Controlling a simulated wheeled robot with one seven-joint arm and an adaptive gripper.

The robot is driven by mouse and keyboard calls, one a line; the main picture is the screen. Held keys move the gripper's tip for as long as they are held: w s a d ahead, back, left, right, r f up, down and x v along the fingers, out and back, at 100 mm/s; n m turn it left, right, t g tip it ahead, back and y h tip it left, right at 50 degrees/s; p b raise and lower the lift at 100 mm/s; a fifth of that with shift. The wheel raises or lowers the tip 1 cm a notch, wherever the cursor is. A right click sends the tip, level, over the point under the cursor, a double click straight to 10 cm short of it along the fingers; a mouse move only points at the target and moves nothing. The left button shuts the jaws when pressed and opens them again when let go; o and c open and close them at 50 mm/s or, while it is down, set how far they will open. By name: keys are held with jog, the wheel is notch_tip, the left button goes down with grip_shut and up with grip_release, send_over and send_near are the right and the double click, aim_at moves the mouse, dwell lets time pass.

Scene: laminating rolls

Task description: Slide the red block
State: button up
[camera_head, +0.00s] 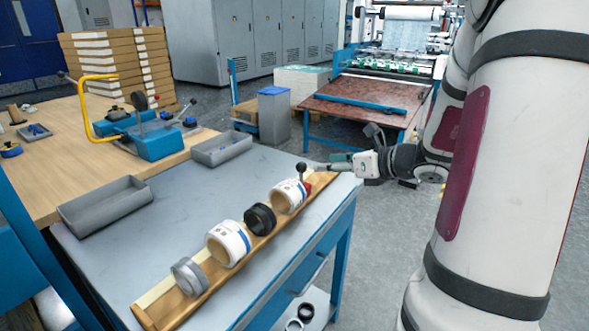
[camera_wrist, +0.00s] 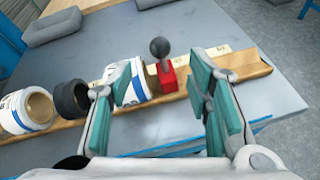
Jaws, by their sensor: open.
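The red block (camera_wrist: 167,80) sits on the wooden rail at the end of the row of rolls, with a dark ball knob (camera_wrist: 160,47) standing up from it. In the head view the red block (camera_head: 307,187) is partly hidden beside the nearest white roll. My gripper (camera_wrist: 165,112) is open and empty. In the wrist view the block appears between the two green-padded fingers and beyond their tips. In the head view my gripper (camera_head: 318,167) is at the rail's far end, near the knob. The wooden rail (camera_wrist: 230,67) runs on past the block to the right.
On the rail are a white roll (camera_head: 288,196), a black ring (camera_head: 260,219), another white roll (camera_head: 228,243) and a grey ring (camera_head: 189,277). Grey trays (camera_head: 105,205) lie on the left of the grey table (camera_head: 185,205). The rail's right end (camera_wrist: 262,68) is bare.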

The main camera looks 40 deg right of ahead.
aim_at(305, 167)
jog(key=b+x, duration=0.2)
jog(key=x, duration=0.8)
jog(key=shift+w+f, duration=0.1)
jog(key=shift+w, duration=0.05)
jog(key=shift+c, duration=0.6)
grip_shut()
